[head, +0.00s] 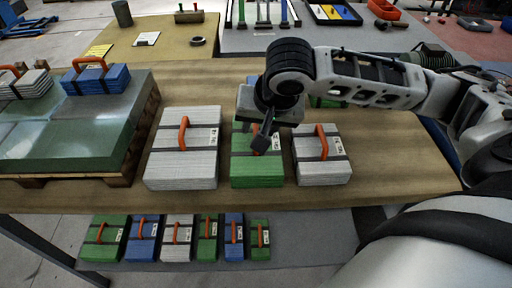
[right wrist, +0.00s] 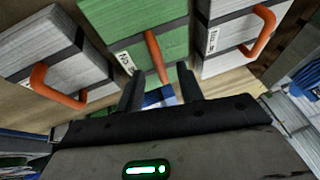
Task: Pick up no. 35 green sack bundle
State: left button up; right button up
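A green sack bundle (head: 257,172) with a dark strap, white label and orange handle sits on the wooden table between two white bundles. My right gripper (head: 263,140) hangs over it and hides much of its top and handle. In the right wrist view the green bundle (right wrist: 135,25) is straight ahead, and its orange handle (right wrist: 156,56) shows between the tips of my open right gripper (right wrist: 160,88). The fingers stand apart with nothing gripped. The label starts with "No.", but its number is too small to read. My left gripper is not in view.
White bundles stand close on the left (head: 183,160) and right (head: 322,168). More green shows behind my right wrist. A pallet (head: 70,165) with green-grey stacks and smaller bundles is at left. A lower shelf (head: 310,225) holds several small green, blue and white bundles.

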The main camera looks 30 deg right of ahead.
jog(key=shift+x, duration=1.2)
grip_shut()
jog(key=shift+r, duration=0.1)
jog(key=shift+r, duration=0.15)
